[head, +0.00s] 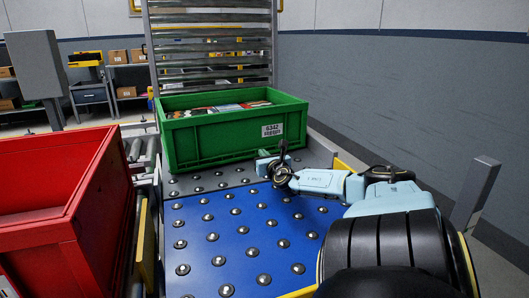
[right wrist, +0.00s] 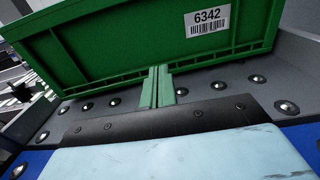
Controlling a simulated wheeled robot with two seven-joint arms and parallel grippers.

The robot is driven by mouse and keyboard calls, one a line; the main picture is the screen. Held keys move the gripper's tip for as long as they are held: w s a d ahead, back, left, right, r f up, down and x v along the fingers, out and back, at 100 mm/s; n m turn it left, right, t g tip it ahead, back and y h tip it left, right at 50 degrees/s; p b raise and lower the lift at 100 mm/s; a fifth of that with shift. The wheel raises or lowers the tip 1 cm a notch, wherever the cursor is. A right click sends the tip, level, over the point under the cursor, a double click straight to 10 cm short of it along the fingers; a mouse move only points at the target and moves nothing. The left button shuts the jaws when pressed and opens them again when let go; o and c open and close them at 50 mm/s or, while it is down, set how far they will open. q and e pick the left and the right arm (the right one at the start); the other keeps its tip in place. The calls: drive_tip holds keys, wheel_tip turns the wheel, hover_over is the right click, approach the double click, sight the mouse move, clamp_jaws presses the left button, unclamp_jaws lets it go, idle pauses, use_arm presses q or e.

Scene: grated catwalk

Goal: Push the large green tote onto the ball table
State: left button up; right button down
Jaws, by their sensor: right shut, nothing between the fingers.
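The large green tote (head: 228,133) stands upright at the back, its near edge over a grey strip with steel balls (head: 205,183). It has a white label reading 6342 and holds several flat items. The blue ball table (head: 240,235) lies nearer to me, its visible top bare. My right gripper (head: 262,164) is shut and empty, low in front of the tote's label side. In the right wrist view its fingertips (right wrist: 158,84) are at the tote's lower wall (right wrist: 110,50); I cannot tell if they touch. My left gripper is out of view.
A red tote (head: 75,215) stands at the left beside the table. A roller conveyor (head: 210,45) rises behind the green tote. A grey post (head: 475,195) stands at the right. Shelves with boxes (head: 120,70) are far back left.

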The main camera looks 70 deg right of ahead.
drive_tip(key=w+a+r+m+t+y+b, duration=0.1)
drive_tip(key=w+a+r+m+y, duration=0.1)
drive_tip(key=w+a+r+m, duration=0.35)
drive_tip(key=w+a+r+m+t+y, duration=0.2)
drive_tip(key=w+a+m, duration=0.4)
drive_tip(key=a+m, duration=0.3)
drive_tip(key=b, duration=0.2)
approach(197, 127)
drive_tip(key=shift+w+a, duration=0.8)
drive_tip(key=shift+w, duration=1.15)
drive_tip(key=d, duration=0.1)
drive_tip(key=w+d, duration=0.1)
drive_tip(key=shift+w+d, duration=0.3)
drive_tip(key=shift+d, duration=0.1)
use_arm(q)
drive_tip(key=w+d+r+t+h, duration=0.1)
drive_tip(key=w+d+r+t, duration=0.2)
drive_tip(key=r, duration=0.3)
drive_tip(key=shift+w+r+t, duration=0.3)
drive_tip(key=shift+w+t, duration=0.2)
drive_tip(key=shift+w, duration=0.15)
use_arm(e)
drive_tip(key=shift+w+d, duration=0.2)
drive_tip(key=shift+d, duration=0.55)
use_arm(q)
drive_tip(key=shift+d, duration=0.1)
use_arm(e)
drive_tip(key=shift+d, duration=0.1)
